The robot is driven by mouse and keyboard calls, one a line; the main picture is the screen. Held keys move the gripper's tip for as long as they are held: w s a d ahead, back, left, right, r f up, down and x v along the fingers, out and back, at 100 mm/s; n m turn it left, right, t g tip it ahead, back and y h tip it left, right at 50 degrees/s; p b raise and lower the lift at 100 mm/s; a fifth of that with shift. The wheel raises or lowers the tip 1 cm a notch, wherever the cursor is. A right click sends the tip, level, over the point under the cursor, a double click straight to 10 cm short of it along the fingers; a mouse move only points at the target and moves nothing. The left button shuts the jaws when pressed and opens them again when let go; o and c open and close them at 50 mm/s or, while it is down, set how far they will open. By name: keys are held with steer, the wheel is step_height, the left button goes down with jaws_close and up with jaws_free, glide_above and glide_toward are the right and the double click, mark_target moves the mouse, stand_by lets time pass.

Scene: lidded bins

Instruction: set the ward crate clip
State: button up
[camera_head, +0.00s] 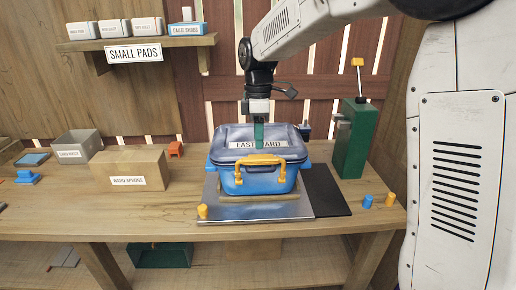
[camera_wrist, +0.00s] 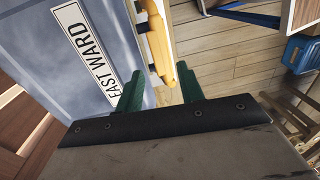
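The ward crate (camera_head: 232,181) is a blue bin with a grey-blue lid (camera_head: 228,134) labelled EAST WARD. It stands on a metal plate on the bench, and the lid lies on it. A yellow clip (camera_head: 261,161), shaped like a handle, is at its front; it also shows in the wrist view (camera_wrist: 157,42). I cannot tell whether it is latched. My gripper (camera_head: 258,137) points down over the lid and hides part of the label. In the wrist view its green fingers (camera_wrist: 161,88) are apart with nothing between them, close to the clip's end.
A tall green box (camera_head: 354,140) with a yellow-topped lever stands to the right. A yellow peg (camera_head: 202,211) stands front left. A WARD APRONS box (camera_head: 130,168) is left; a shelf hangs behind.

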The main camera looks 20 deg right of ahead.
steer(key=shift+w+r, duration=0.15)
steer(key=shift+r, duration=1.2)
